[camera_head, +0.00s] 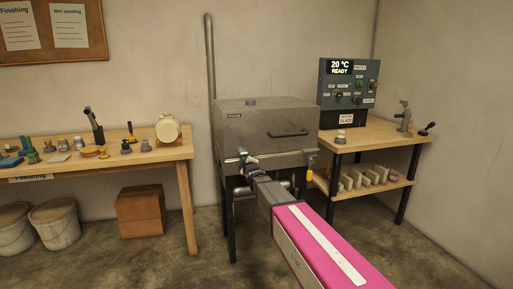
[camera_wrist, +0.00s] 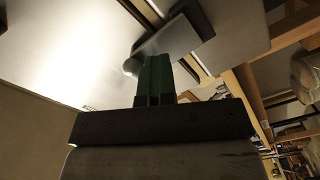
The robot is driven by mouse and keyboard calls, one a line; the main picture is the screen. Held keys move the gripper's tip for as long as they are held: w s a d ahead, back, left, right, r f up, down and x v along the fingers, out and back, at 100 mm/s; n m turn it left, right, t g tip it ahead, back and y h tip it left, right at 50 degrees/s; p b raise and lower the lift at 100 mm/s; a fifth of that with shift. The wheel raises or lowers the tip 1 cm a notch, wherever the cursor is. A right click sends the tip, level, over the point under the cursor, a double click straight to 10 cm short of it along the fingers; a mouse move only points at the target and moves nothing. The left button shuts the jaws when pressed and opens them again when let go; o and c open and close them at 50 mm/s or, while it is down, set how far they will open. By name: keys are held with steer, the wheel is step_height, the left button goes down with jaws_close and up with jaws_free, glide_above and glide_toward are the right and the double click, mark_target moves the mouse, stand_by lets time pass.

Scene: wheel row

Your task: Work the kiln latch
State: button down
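The kiln (camera_head: 262,125) is a grey metal box on dark legs, its front handle (camera_head: 290,134) at the right of the lid. My gripper (camera_head: 244,157) is at the kiln's left front edge in the head view, where it hides most of the latch. In the wrist view, my gripper's green fingers (camera_wrist: 155,77) are close together with only a thin line between them. A grey latch lever (camera_wrist: 178,40) with a rounded end crosses just at the fingertips and sticks out on both sides of them. I cannot tell whether they touch it.
A workbench (camera_head: 178,153) with small tools and jars stands left of the kiln. A control panel (camera_head: 348,82) reading 20 °C READY stands on a wooden table (camera_head: 375,132) at the right. Buckets (camera_head: 54,224) and a box (camera_head: 140,210) are under the workbench. The floor in front is clear.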

steer(key=shift+s+f, duration=0.15)
steer(key=shift+f, duration=0.2)
steer(key=v, duration=0.6)
steer(key=shift+s+d, duration=0.15)
steer(key=shift+s, duration=0.2)
